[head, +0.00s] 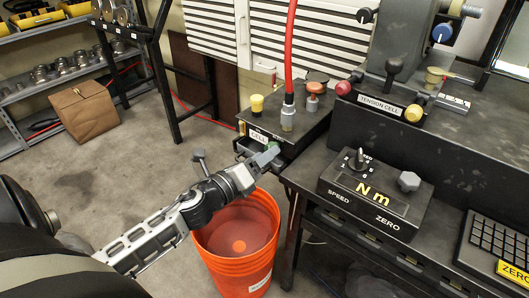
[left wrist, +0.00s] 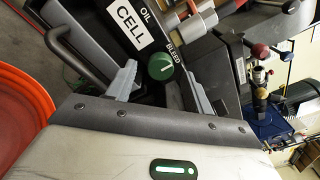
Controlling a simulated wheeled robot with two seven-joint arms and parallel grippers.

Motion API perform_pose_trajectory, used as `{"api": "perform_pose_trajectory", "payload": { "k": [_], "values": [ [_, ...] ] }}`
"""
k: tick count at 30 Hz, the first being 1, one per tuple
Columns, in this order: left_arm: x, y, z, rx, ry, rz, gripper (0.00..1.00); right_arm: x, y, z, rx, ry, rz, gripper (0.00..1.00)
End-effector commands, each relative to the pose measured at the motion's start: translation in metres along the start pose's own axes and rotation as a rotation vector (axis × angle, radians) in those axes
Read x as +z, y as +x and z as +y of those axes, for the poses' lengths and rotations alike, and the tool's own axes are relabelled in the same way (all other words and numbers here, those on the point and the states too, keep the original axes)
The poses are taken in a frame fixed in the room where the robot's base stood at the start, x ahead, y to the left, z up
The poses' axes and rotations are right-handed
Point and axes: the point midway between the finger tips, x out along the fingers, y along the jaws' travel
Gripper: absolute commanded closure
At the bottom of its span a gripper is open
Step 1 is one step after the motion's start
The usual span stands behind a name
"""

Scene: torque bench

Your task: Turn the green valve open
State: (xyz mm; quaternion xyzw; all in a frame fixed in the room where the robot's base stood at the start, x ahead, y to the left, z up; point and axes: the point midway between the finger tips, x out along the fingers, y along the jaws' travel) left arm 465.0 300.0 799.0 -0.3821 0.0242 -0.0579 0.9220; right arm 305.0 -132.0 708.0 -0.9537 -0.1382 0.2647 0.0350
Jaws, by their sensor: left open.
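The green valve (left wrist: 160,66) is a round green knob with a pale line across its face. It sits on the front of the black CELL box (head: 304,128), next to the OIL and BLEED labels in the left wrist view. My left gripper (head: 267,157) is open at the box front. In the left wrist view its two fingers (left wrist: 160,84) stand to either side of the knob, with gaps showing; I cannot tell how deep they reach. In the head view the gripper mostly hides the knob. My right gripper is not in view.
An orange bucket (head: 237,240) stands on the floor below my left gripper. A red hose (head: 290,50) rises from the box top, beside yellow and orange knobs. A grey handle (left wrist: 75,55) is left of the valve in the left wrist view. The N m console (head: 372,200) is to the right.

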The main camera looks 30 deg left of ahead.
Motion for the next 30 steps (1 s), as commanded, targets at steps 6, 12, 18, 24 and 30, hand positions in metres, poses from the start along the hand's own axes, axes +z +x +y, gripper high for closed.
{"api": "perform_pose_trajectory", "payload": {
  "k": [6, 12, 18, 24, 30],
  "values": [
    [0.0, 0.0114, 0.0001, 0.0, 0.001, 0.001, 0.48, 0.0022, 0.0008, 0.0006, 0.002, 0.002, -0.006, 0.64],
    [-0.0001, 0.0114, 0.0001, 0.0, 0.001, 0.001, 0.48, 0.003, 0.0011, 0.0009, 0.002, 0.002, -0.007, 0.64],
    [0.0, 0.0113, 0.0, 0.0, 0.001, 0.001, 0.93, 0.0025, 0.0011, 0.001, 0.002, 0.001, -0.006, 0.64],
    [0.0, 0.0112, -0.0001, 0.0, -0.005, 0.0, 0.93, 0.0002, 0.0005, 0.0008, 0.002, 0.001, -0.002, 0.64],
    [0.0003, 0.0112, -0.0003, -0.001, -0.053, -0.002, 0.93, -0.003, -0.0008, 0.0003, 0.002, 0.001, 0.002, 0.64]
  ]
}}
